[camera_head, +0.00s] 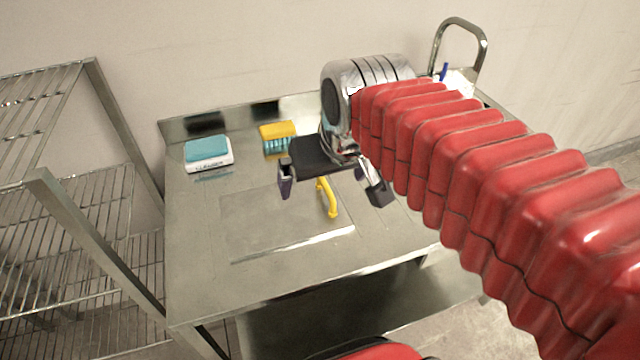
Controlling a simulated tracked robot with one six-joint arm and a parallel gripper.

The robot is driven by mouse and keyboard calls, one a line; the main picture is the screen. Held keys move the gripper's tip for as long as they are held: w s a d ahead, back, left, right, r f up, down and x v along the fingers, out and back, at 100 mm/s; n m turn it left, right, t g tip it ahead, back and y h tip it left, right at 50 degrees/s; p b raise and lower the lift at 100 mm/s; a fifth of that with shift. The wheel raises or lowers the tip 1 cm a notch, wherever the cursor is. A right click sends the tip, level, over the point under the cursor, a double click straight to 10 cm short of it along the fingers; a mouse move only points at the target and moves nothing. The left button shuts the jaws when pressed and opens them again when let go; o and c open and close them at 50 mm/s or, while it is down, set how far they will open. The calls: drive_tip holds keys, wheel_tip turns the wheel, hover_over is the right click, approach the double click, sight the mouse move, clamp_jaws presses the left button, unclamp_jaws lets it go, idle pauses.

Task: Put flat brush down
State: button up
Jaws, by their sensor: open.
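My gripper (331,186) is open above the steel table (210,260), its two dark fingers spread wide apart. A yellow curved handle (328,198) shows below and between the fingers; I cannot tell whether it touches the table, and its upper end is hidden behind the gripper. A yellow block with teal bristle-like stripes (278,138) sits at the back of the table, left of my gripper. I cannot tell for sure which of these yellow things is the flat brush.
A white item with a teal top (208,153) lies at the back left of the table. A wire shelf rack (80,200) stands at the left. A metal loop (482,55) and a blue-tipped item (444,72) are at the back right. The front left tabletop is clear.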

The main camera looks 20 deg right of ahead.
drive_tip(key=s+f, duration=0.4)
drive_tip(key=s, duration=0.3)
drive_tip(key=shift+s, duration=0.3)
drive_tip(key=shift+c, duration=0.4)
